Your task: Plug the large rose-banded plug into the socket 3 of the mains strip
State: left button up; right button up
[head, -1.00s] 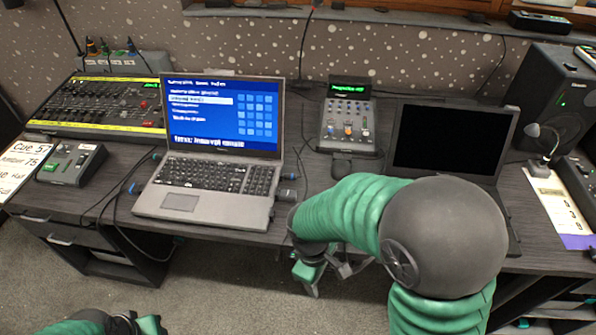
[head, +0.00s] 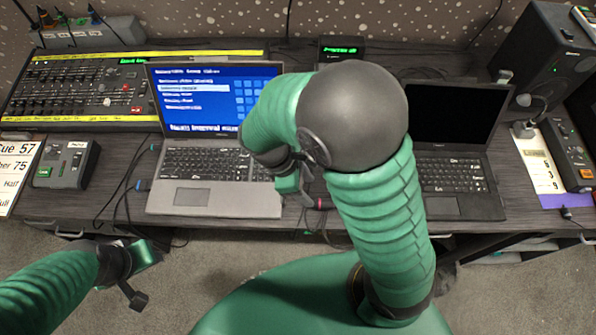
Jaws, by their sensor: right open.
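A small plug with a reddish-pink band (head: 320,204) lies at the desk's front edge, to the right of the left laptop; it is too small to be sure it is the large rose-banded one. My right gripper (head: 307,199) is open just left of it, above the desk edge, and partly hides that area. The grey box at the back left, with several plugs standing in it, looks like the mains strip (head: 90,32); its socket numbers cannot be read. My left gripper (head: 142,278) hangs in front of the desk, away from everything; its jaw state is unclear.
The left laptop (head: 215,197) and the dark-screened laptop (head: 455,207) flank my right gripper. A lighting desk (head: 80,92) stands in front of the grey box. A small grey box (head: 66,165) and blue-banded plugs (head: 140,186) with cables lie left of the laptop.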

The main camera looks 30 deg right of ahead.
aim_at(320, 202)
jog(key=shift+s+d+f+b, duration=0.25)
jog(key=shift+s+f+b, duration=0.65)
jog(key=shift+b, duration=0.25)
jog(key=f+b, duration=0.1)
jog(key=d+f+b, duration=0.1)
jog(key=f+b, duration=0.1)
jog(key=shift+w+d+f, duration=0.1)
jog(key=shift+w+f, duration=0.1)
jog(key=shift+b+x, duration=0.3)
jog(key=shift+x, duration=0.85)
jog(key=shift+s+d+f, duration=0.25)
jog(key=shift+d, duration=0.05)
pick_arm(q)
notch_tip(320, 202, down, 6)
jog(key=s, duration=0.1)
jog(key=shift+f, duration=0.15)
pick_arm(e)
jog(key=shift+w+a, duration=0.1)
jog(key=shift+c, duration=0.4)
